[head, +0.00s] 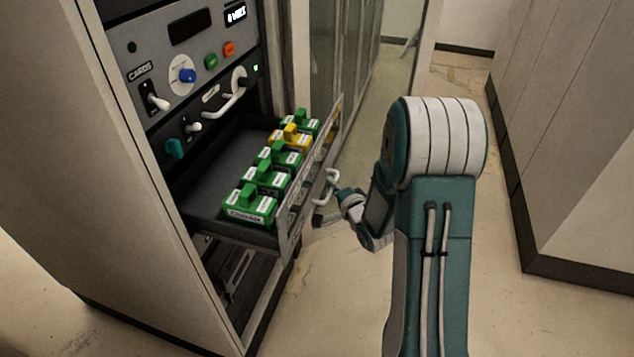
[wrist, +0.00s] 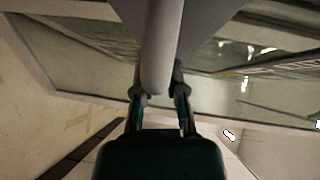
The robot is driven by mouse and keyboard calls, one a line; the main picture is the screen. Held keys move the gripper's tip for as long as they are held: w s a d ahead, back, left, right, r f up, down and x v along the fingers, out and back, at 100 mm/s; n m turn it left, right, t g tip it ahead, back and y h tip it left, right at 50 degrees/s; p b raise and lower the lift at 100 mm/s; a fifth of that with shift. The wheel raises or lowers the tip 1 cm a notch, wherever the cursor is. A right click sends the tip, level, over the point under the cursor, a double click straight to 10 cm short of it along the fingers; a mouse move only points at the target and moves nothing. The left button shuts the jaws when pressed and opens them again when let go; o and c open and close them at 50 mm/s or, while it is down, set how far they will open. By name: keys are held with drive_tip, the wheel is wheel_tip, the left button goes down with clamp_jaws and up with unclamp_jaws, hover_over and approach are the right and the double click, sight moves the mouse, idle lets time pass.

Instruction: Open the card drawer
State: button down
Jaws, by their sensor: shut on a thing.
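The card drawer (head: 225,170) stands pulled well out of the cabinet. Several green card blocks and one yellow block (head: 291,138) sit in a row along its front side. The drawer's handle (head: 327,187) is a pale bar on the outside of its front panel. My gripper (head: 328,208) is at this handle, with its fingers shut on it. In the wrist view the handle bar (wrist: 158,60) runs down between my two fingers (wrist: 158,95). The exact contact of the fingertips is partly hidden by the bar.
Above the drawer, the cabinet's control panel (head: 150,45) carries knobs, coloured buttons and switches, with a white handle (head: 222,104) below. Glass-fronted cabinets (head: 345,50) stand behind. Grey cabinets (head: 570,130) line the right side. The floor (head: 335,300) in front of the drawer is clear.

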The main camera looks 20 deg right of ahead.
drive_tip(key=s+d, duration=0.2)
drive_tip(key=shift+s+d+f, duration=0.1)
drive_tip(key=shift+d+f, duration=0.2)
drive_tip(key=c, duration=0.7)
unclamp_jaws()
drive_tip(key=shift+r, duration=0.1)
drive_tip(key=s, duration=0.4)
drive_tip(key=s+d+r, duration=0.1)
drive_tip(key=s, duration=0.2)
